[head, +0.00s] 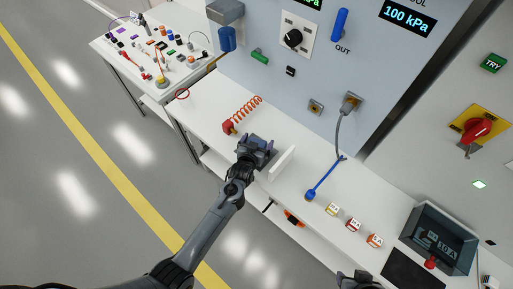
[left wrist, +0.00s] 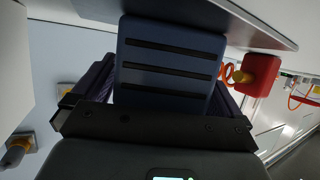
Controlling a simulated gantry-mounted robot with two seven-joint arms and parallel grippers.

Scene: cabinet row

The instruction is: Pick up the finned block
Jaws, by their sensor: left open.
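The finned block, blue with dark grooves across its face, fills the middle of the left wrist view (left wrist: 170,65). My left gripper (head: 260,148) is over the white bench in the head view. Its jaws are open, and its dark ridged fingers (left wrist: 160,90) stand on both sides of the block. I cannot tell whether either finger touches it. In the head view my gripper hides most of the block. A dark part of what looks like my right gripper (head: 358,281) shows at the bottom edge; its jaws cannot be made out.
A white upright plate (head: 283,163) stands just right of my left gripper. A red nozzle (head: 229,127) with a coiled orange hose is close on the left. A blue-handled tool (head: 322,183) and several small labelled blocks lie further right. The panel wall (head: 270,85) rises behind.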

